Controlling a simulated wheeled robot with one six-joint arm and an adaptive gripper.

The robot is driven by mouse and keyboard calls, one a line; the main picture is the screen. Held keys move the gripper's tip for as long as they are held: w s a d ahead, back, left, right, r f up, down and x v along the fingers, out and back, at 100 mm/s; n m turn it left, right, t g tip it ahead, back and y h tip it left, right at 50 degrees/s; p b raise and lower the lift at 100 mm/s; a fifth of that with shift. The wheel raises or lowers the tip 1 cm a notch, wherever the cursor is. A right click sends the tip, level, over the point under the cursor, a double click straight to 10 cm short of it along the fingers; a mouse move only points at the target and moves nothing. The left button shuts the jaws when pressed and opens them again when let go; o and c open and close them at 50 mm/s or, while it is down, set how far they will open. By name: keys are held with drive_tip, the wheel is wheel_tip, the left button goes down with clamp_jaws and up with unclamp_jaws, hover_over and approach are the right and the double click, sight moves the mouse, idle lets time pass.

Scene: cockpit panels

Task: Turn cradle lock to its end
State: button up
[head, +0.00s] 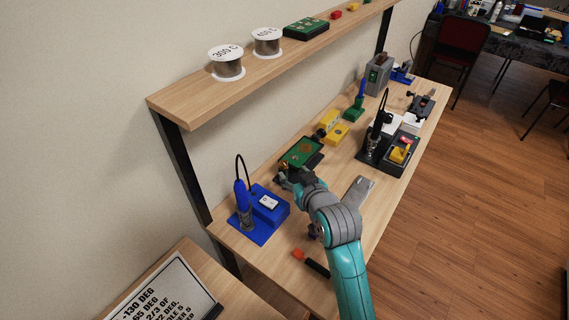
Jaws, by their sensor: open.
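A green circuit board (303,151) lies in a dark holder on the workbench, which may be the cradle. My gripper (284,172) is at the near left end of this holder, very close to it; I cannot tell if they touch. The gripper is small in the picture and looks open, with nothing clearly between its fingers. The lock itself cannot be made out; my gripper and wrist cover that end of the holder.
A blue soldering station (267,204) stands left of my gripper. An orange-tipped black tool (312,263) lies near the front edge. Yellow blocks (336,133) are behind the board. A black station (399,155) stands at right. A shelf (262,68) runs above the bench.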

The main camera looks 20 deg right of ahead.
sight(284, 164)
drive_tip(key=x, duration=0.8)
clamp_jaws()
